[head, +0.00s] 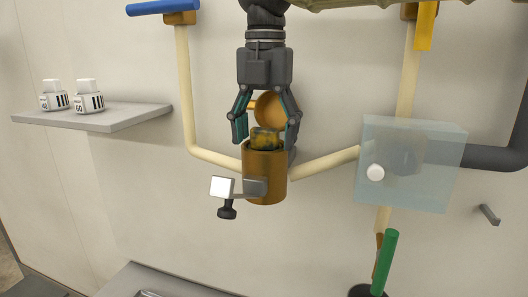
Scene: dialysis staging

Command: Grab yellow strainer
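The yellow strainer (265,139), mottled dark and yellow, sticks up out of the open top of a brass cylindrical housing (265,180). Its lower part is hidden inside the housing. My gripper (266,131) points down over the housing, with its two teal-padded fingers apart. One finger is left of the strainer and one is right of it. A gap shows between the left finger and the strainer; whether the right finger touches anything I cannot tell. A round brass piece (271,108) shows between the fingers, behind the strainer, partly hidden.
Cream pipes (185,90) join the housing from both sides. A clamp with a white square (222,187) projects at its front left. A translucent box (411,165) stands to the right. A shelf (120,117) with two white containers is at left. A green handle (385,262) rises lower right.

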